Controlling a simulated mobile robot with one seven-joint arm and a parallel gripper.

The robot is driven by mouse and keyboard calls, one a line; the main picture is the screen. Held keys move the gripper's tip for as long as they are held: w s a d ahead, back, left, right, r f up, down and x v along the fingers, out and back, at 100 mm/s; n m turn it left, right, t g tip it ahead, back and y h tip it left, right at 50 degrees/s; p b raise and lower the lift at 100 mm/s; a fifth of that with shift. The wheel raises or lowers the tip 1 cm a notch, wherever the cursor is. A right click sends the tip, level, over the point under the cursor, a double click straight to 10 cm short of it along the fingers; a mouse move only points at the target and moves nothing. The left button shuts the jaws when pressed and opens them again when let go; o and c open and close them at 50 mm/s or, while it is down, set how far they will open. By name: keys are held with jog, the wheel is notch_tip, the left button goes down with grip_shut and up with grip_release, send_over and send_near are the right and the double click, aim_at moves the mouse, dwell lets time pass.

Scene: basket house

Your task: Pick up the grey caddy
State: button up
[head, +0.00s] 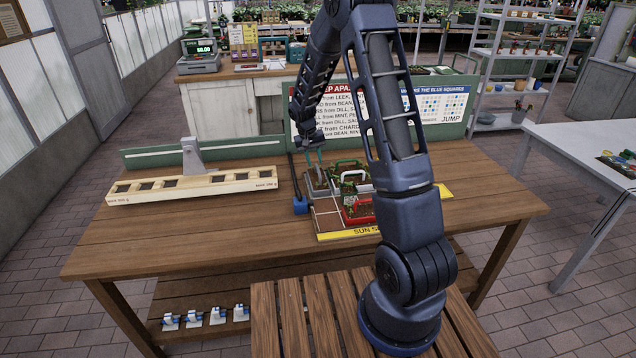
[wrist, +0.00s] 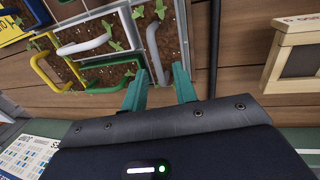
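The grey caddy (head: 319,188) stands at the left of a group of planted caddies on the wooden table. In the wrist view its grey arched handle (wrist: 151,45) rises over dark soil with small green seedlings. My gripper (head: 315,158) is above this caddy, pointing down. In the wrist view its two teal fingers (wrist: 158,86) are spread apart. The near end of the grey handle shows between or just beyond the fingertips; I cannot tell whether they touch it. Nothing is visibly held.
Caddies with green (head: 348,163), white (head: 354,174) and red (head: 358,209) parts crowd close on the right. A blue block (head: 300,205) is just left. A long wooden rack (head: 192,186) stands further left. A sign board (head: 440,108) stands behind. The table's left front is clear.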

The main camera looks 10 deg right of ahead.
aim_at(318, 168)
jog(key=shift+d+f, duration=0.3)
jog(key=shift+f, duration=0.65)
jog(key=shift+d+f, duration=0.25)
jog(key=shift+f, duration=0.75)
jog(key=shift+d+f, duration=0.3)
jog(key=shift+f, duration=0.65)
jog(key=shift+w, duration=0.1)
grip_shut()
